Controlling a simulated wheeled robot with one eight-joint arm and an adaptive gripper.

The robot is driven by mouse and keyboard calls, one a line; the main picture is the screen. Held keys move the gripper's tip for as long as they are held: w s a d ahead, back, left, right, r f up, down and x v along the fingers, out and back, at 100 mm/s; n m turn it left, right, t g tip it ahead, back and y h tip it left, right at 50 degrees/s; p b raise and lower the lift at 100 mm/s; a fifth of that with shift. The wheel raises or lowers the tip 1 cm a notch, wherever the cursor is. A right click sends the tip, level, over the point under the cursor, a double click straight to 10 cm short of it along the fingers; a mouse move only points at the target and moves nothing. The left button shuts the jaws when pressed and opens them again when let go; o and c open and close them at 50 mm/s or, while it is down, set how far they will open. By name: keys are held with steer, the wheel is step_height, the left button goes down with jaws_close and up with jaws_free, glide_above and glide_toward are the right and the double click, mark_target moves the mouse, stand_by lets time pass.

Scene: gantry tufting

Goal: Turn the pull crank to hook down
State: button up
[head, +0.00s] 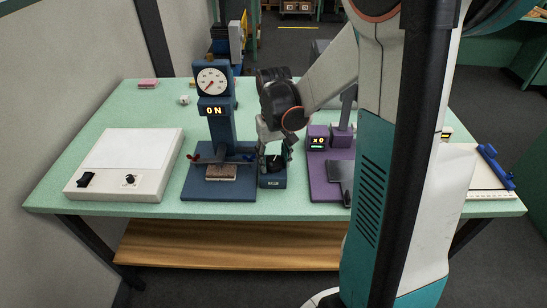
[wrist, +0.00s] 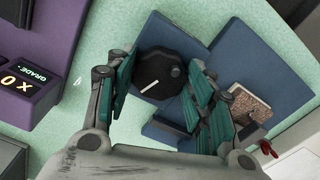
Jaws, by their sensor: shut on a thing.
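The pull crank (wrist: 160,80) is a dark faceted knob with a white line and a small round stub. It sits on a blue block (head: 272,182) beside the blue pull tester (head: 222,130). My gripper (head: 273,150) is over the crank from above. In the wrist view its green-padded fingers (wrist: 162,92) stand on both sides of the knob and are shut on it. The tester has a round dial (head: 212,81) and a display (head: 213,111) reading "0 N". A brown tufted sample (head: 221,172) lies on its base. I cannot make out the hook.
A purple station (head: 322,175) with a display reading "x0" stands close on the right of the crank. A white light box (head: 125,165) is at the left, and a white board with a blue bar (head: 494,165) at the right.

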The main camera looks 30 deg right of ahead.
mark_target(274, 161)
steer(key=shift+n, duration=1.9)
steer(key=o, duration=0.8)
steer(key=shift+c, duration=0.2)
steer(key=shift+r, duration=0.1)
step_height(274, 161, up, 12)
